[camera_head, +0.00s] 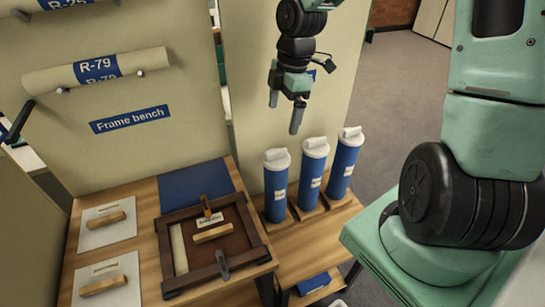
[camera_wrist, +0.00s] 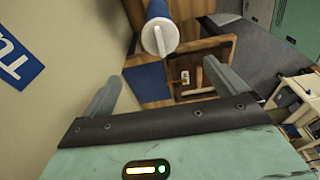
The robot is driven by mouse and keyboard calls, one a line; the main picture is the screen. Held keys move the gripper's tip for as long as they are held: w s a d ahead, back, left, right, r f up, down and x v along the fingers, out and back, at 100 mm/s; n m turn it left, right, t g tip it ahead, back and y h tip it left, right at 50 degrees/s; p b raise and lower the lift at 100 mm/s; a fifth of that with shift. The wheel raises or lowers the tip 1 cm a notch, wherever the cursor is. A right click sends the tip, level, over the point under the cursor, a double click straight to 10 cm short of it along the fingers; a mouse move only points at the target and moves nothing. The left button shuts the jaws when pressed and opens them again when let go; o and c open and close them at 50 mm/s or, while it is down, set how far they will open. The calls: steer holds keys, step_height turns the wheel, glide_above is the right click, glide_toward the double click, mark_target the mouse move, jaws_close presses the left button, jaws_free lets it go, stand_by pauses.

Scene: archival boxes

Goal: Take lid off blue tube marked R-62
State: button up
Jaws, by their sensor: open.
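Three blue tubes with white lids stand upright in a row on a wooden stand: a left tube (camera_head: 275,190), a middle tube (camera_head: 312,177) and a right tube (camera_head: 343,168). Each has a white label, too small to read, so I cannot tell which is R-62. All three lids are on: the left lid (camera_head: 276,158), the middle lid (camera_head: 315,146) and the right lid (camera_head: 350,135). My gripper (camera_head: 285,112) is open and empty, above and behind the left and middle tubes. In the wrist view one lidded tube (camera_wrist: 158,12) shows beyond the fingers.
A wooden bench left of the tubes holds a dark frame (camera_head: 168,255), a blue sheet (camera_head: 196,184) and two white boards with wooden handles. Rolled tubes marked R-79 (camera_head: 97,70) and R-25 hang on the wall panel. A Frame bench sign (camera_head: 130,119) is below.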

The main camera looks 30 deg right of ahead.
mark_target(277, 151)
steer(key=f, duration=0.4)
steer(key=a+f, duration=0.1)
steer(key=f, duration=0.8)
steer(key=shift+w+a+b, duration=0.1)
steer(key=shift+a+b, duration=0.2)
steer(key=shift+a, duration=0.1)
steer(key=c, duration=1)
